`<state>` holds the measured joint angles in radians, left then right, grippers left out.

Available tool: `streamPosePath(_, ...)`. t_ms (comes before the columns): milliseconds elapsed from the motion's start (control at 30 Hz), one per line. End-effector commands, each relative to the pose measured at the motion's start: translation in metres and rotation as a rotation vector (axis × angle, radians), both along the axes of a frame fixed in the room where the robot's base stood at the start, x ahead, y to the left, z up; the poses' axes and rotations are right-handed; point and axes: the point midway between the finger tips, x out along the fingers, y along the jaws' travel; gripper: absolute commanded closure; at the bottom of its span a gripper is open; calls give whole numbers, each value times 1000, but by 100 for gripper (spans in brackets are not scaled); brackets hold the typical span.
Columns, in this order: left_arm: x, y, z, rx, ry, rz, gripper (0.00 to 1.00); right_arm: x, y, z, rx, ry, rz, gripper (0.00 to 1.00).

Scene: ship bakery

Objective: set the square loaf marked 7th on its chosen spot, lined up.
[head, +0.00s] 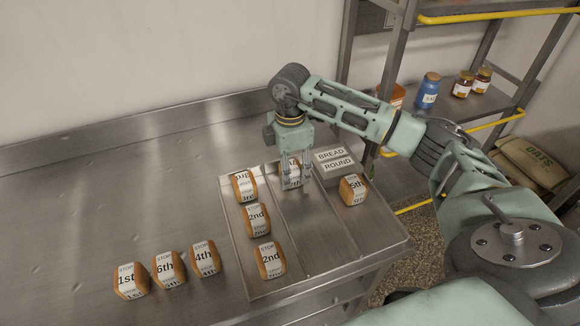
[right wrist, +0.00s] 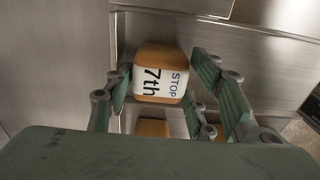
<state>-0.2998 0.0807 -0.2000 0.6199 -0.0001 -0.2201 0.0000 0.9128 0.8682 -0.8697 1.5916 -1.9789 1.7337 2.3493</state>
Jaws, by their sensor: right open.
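The square loaf marked 7th (head: 291,166) sits at the back of the middle lane of the metal tray (head: 322,238), partly hidden by my right gripper (head: 294,181). In the right wrist view the 7th loaf (right wrist: 160,60) shows its white label, with the open fingers (right wrist: 163,83) on either side of it. The left finger is close to the loaf; a gap shows by the right one. Whether either finger touches it I cannot tell. My left gripper is not in view.
Loaves marked 3rd (head: 243,187), 2nd (head: 256,219) and 2nd (head: 270,261) stand in the left lane. The 5th loaf (head: 353,189) and a bread round sign (head: 335,161) are at right. Loaves 1st (head: 130,281), 6th (head: 168,269) and 4th (head: 205,258) stand on the counter.

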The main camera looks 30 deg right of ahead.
Motion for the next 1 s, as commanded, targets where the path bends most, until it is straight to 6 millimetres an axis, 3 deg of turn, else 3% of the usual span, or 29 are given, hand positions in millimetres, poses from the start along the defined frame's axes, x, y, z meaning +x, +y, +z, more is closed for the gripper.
streamPosePath(233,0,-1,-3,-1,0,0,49,1,0,17,2,-5,-1,49)
streamPosePath(700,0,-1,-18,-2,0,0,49,1,0,110,0,-4,-1,49)
streamPosePath(1000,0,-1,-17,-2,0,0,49,0,0,124,0,0,-1,49)
